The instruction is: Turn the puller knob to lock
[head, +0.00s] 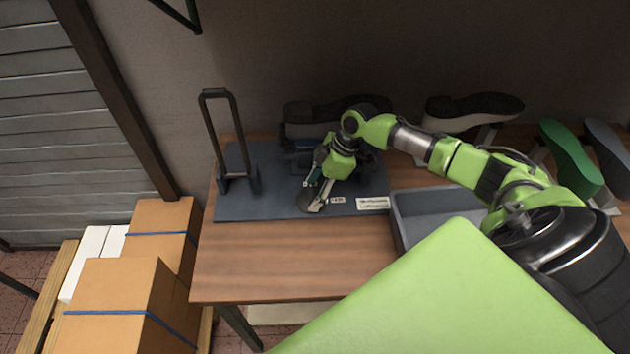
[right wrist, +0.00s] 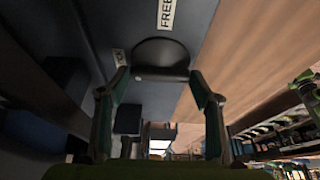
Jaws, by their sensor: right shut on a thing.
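The puller's round dark knob (right wrist: 160,55) shows in the right wrist view, with a raised bar across it. A small pale mark is at the bar's left end. My right gripper (right wrist: 160,76) is shut on the knob, one finger at each end of the bar. A FREE label (right wrist: 166,14) is above the knob and a partly hidden label ending in CK (right wrist: 119,58) is to its left. In the head view my right gripper (head: 318,197) reaches down to the knob (head: 307,201) on the puller's dark base plate (head: 258,207). My left gripper is out of view.
A dark upright frame (head: 238,135) stands on the plate's left. A dark shoe sole (head: 300,110) is behind my gripper. A grey tray (head: 404,225) is to the right, with more shoe lasts behind it. Cardboard boxes (head: 110,295) stand left of the wooden table (head: 260,270).

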